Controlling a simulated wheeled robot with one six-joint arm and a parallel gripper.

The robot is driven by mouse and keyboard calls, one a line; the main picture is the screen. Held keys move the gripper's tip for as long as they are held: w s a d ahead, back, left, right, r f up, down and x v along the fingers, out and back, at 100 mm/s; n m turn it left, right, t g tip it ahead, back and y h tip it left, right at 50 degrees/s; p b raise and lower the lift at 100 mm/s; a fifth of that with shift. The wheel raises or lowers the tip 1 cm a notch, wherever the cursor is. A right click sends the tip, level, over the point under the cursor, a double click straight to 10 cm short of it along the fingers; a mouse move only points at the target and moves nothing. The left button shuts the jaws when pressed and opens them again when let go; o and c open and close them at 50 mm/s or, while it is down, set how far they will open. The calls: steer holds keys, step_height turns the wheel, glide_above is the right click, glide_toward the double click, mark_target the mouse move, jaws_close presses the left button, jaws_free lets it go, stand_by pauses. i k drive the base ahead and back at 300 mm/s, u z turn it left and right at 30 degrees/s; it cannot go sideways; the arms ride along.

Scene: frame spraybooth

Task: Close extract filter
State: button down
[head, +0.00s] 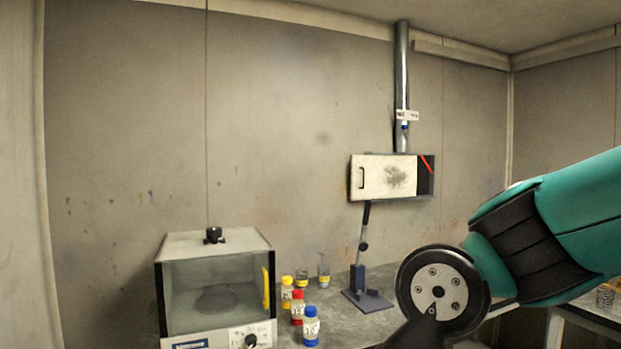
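The extract filter looks to be the box on the back wall below a metal duct (401,75). Its pale front panel (385,180) has a dark smudge and a dark upright handle (361,177) near its left edge. A dark strip (425,180) with a slanted red mark shows at the right of the panel. I cannot tell from here whether the panel is fully shut. My teal and black arm enters from the right, well apart from the box. My gripper's fingers are not visible.
A clear-fronted cabinet (215,285) with a yellow handle (265,289) stands on the bench at the left. Yellow (287,292), red (297,308) and blue (311,327) bottles stand beside it. A stand (362,280) rises below the box. The wall left of the box is clear.

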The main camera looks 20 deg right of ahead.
mark_target(373, 177)
steer(key=z, duration=0.95)
steer(key=i, duration=0.95)
steer(key=z, duration=0.5)
steer(key=i, duration=0.95)
steer(key=u, duration=0.85)
steer(key=i, duration=0.8)
steer(key=u, duration=0.65)
